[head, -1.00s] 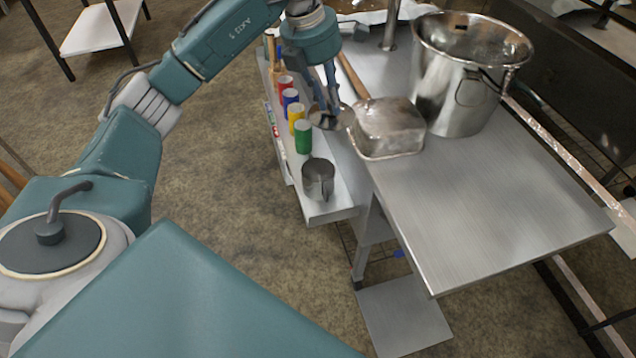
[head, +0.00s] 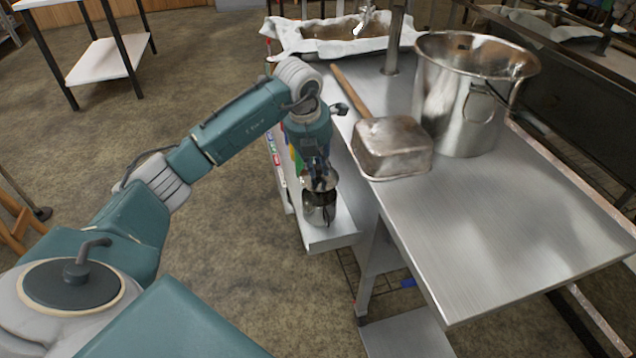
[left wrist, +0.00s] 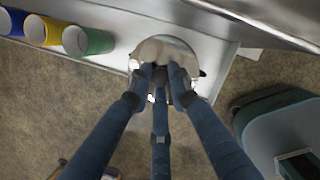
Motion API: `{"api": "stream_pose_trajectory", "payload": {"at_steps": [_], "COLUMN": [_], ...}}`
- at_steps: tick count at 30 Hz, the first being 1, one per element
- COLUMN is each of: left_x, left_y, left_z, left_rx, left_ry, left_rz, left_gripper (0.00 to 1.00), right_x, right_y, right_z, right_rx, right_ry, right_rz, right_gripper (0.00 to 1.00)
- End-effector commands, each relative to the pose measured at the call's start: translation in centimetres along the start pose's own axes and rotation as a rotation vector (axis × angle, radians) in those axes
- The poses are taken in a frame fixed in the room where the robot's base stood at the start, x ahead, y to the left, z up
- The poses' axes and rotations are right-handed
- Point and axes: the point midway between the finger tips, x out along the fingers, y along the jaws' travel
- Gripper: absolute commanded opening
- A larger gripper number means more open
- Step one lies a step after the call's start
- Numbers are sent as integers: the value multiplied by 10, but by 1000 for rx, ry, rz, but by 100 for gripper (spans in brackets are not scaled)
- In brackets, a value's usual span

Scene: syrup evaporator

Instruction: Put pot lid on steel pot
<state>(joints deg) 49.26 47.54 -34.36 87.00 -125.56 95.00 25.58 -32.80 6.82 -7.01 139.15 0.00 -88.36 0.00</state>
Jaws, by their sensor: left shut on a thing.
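The steel pot (head: 319,212) is a small grey metal vessel on the narrow side shelf. My left gripper (head: 321,181) is directly over it, pointing down, with its fingers shut on the pot lid. The pot lid (head: 332,184) is a round metal disc, mostly hidden by the fingers in the head view. In the left wrist view the lid (left wrist: 165,47) lies over the pot and hides most of it, with small parts showing around its edge. I cannot tell whether lid and rim touch. My right gripper is not in view.
The side shelf (head: 325,240) also holds coloured cups, including a green one (left wrist: 88,41). On the steel table (head: 490,230) beside it are a rectangular long-handled metal scoop (head: 392,147) and a tall steel bucket (head: 462,110). The table's front is clear.

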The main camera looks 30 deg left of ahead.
Motion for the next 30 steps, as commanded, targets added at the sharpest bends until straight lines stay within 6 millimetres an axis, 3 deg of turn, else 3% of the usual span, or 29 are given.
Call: {"api": "stream_pose_trajectory", "payload": {"at_steps": [8, 13, 28, 29, 30], "left_x": [23, 48, 56, 55, 55], "left_y": [0, 0, 1, 1, 1], "left_z": [-7, -14, -15, -15, -15], "left_rx": [1, 1, 1, 1, 1], "left_ry": [2, 2, -1, -1, -1], "left_rz": [-1, -1, 0, 0, 0], "left_gripper": [0, 0, 0, 22, 30], "right_x": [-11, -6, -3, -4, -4], "right_y": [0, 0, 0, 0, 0], "right_z": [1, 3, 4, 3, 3], "right_rx": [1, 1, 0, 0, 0], "right_ry": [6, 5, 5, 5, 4], "right_rz": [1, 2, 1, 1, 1], "right_gripper": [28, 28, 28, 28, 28]}}
